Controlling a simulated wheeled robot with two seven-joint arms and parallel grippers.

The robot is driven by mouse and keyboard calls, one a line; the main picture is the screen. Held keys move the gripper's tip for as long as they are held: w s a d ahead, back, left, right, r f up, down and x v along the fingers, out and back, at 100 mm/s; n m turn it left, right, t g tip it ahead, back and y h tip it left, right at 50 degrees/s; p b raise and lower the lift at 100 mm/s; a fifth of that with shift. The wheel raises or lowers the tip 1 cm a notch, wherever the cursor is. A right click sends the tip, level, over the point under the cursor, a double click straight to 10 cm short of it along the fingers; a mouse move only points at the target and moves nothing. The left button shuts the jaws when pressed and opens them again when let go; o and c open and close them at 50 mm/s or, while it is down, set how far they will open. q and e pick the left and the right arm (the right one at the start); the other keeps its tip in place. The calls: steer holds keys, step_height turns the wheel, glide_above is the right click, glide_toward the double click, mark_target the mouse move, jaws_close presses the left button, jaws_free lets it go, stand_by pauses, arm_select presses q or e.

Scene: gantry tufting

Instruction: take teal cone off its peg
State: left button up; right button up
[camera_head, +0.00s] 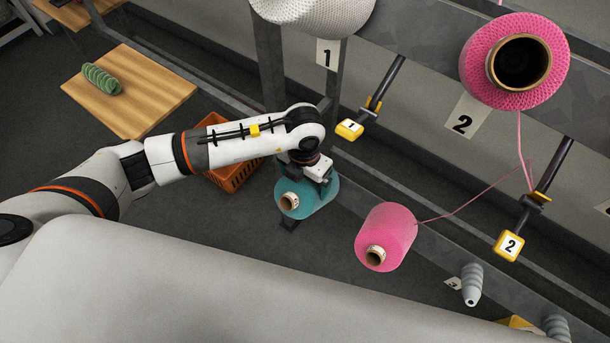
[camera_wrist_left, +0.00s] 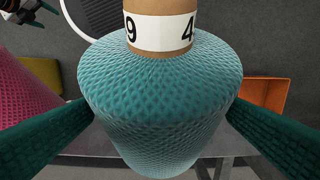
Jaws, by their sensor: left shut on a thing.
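The teal cone (camera_head: 312,203) is a fat yarn cone on a brown tube with a white number label. In the left wrist view the teal cone (camera_wrist_left: 160,100) fills the middle, between two dark green fingers. My left gripper (camera_head: 318,178) is shut on it from above, one finger on each side. The cone's tube end faces the head camera. The peg is hidden by the cone, so I cannot tell whether the cone is on it.
A pink cone (camera_head: 386,236) sits close to the right, its thread running to guide 2 (camera_head: 509,245). A large pink cone (camera_head: 515,60) is above. An orange crate (camera_head: 235,176) is behind my left arm. A bare grey peg (camera_head: 472,285) is at lower right. A wooden table (camera_head: 150,90) holds a green skein.

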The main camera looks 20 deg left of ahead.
mark_target(292, 194)
arm_select(q)
steer(key=shift+s+a+r+p, duration=0.25)
steer(key=shift+s+r+p, duration=0.3)
steer(key=shift+s+p, duration=0.15)
steer(key=shift+s+a+r+p, duration=0.25)
steer(key=shift+s+r+p, duration=0.3)
steer(key=shift+s+p, duration=0.15)
steer(key=shift+s+a+r+p, duration=0.25)
steer(key=shift+s+r+p, duration=0.35)
steer(key=shift+s, duration=0.1)
steer(key=s+a+r+p, duration=0.2)
steer(key=s+r+p, duration=0.2)
steer(key=s, duration=0.2)
steer(key=shift+r, duration=0.15)
steer(key=shift+a, duration=0.1)
